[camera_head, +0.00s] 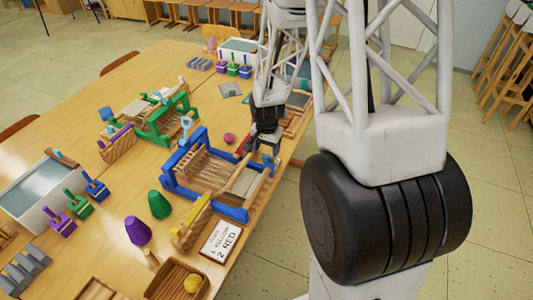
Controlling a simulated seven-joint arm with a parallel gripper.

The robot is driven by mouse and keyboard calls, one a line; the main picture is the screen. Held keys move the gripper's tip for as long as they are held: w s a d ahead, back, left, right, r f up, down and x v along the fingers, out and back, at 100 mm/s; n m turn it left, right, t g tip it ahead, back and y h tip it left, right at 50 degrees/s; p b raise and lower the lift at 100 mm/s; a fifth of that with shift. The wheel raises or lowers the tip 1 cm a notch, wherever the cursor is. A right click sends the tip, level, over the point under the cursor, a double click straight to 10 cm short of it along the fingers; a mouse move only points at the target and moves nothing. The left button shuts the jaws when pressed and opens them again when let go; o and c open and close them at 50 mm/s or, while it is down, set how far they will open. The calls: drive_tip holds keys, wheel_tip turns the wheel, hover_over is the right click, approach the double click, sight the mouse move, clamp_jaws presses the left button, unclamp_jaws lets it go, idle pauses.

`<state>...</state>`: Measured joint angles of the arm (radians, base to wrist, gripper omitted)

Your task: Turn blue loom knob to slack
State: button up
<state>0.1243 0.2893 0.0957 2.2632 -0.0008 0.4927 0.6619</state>
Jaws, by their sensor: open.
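The blue loom (217,211) stands on the wooden table, with pale warp threads and a wooden cloth section inside its blue frame. A light blue loop-shaped piece (187,124) rises at its back left post. A small blue part (268,161) shows at its right end, just below my gripper; I cannot tell if this is the knob or which way it is set. My gripper (257,151) is open, pointing down at the loom's back right corner. My dark gripper body hides part of that corner, and I cannot tell whether it touches the loom.
A green loom (153,132) stands behind left. A pink ball (229,138) lies left of my gripper.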

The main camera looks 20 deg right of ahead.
sight(267, 158)
drive_tip(key=shift+f, duration=1.4)
drive_tip(key=c, duration=0.9)
